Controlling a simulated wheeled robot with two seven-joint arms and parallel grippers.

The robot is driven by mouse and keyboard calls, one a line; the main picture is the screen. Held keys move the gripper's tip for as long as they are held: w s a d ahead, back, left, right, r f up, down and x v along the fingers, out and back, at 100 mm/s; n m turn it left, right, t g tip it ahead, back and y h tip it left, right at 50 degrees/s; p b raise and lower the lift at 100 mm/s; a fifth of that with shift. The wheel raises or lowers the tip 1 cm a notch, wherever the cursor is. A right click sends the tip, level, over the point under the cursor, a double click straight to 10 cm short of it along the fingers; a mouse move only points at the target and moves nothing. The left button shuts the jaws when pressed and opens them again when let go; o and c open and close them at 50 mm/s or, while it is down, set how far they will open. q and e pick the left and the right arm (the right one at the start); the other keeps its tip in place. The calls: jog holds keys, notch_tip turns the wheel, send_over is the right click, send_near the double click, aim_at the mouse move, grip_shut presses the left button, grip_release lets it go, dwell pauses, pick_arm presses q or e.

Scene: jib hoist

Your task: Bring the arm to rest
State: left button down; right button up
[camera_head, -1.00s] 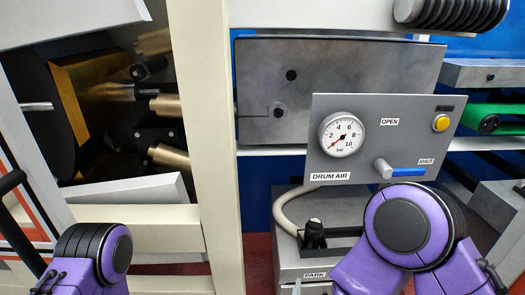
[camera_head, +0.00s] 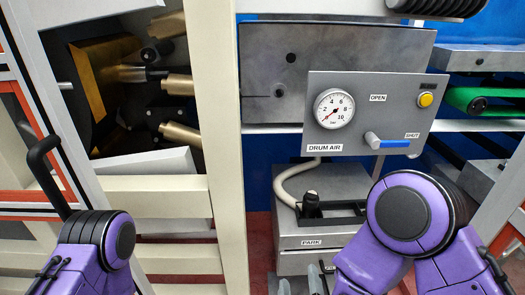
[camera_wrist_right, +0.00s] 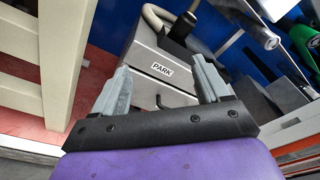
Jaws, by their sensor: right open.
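My right arm bends at a purple joint in the head view, low on the right. Its gripper (camera_head: 300,284) shows at the bottom edge, in front of the grey box marked PARK (camera_head: 322,242). In the right wrist view the two grey fingers of the right gripper (camera_wrist_right: 160,76) stand wide apart with nothing between them. The PARK box (camera_wrist_right: 165,68) lies beyond them, apart from the fingertips as far as I can tell.
The DRUM AIR panel (camera_head: 365,95) stands above the box, with a gauge (camera_head: 334,108), a yellow button (camera_head: 425,99) and a blue lever (camera_head: 390,144) by SHUT. A cream post (camera_head: 211,120) stands left. A black bent bar (camera_head: 42,165) is at far left.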

jog(key=s+d+f+n+g+y, duration=0.1)
jog(key=d+f+n+g, duration=0.2)
jog(key=f+n, duration=0.45)
jog(key=s+d+f+n+g, duration=0.25)
jog(key=f+n, duration=0.35)
jog(key=n, duration=0.3)
jog(key=s+d+f+n+g+h, duration=0.1)
jog(key=s+d+f+n+g, duration=0.1)
jog(key=s+d+f+g, duration=0.2)
jog(key=s+d+f+n+g+h, duration=0.2)
jog(key=s+d+f+g, duration=0.2)
jog(key=s+d, duration=0.6)
jog(key=shift+d+f+n, duration=0.35)
jog(key=shift+d+f, duration=0.6)
jog(key=shift+d, duration=0.25)
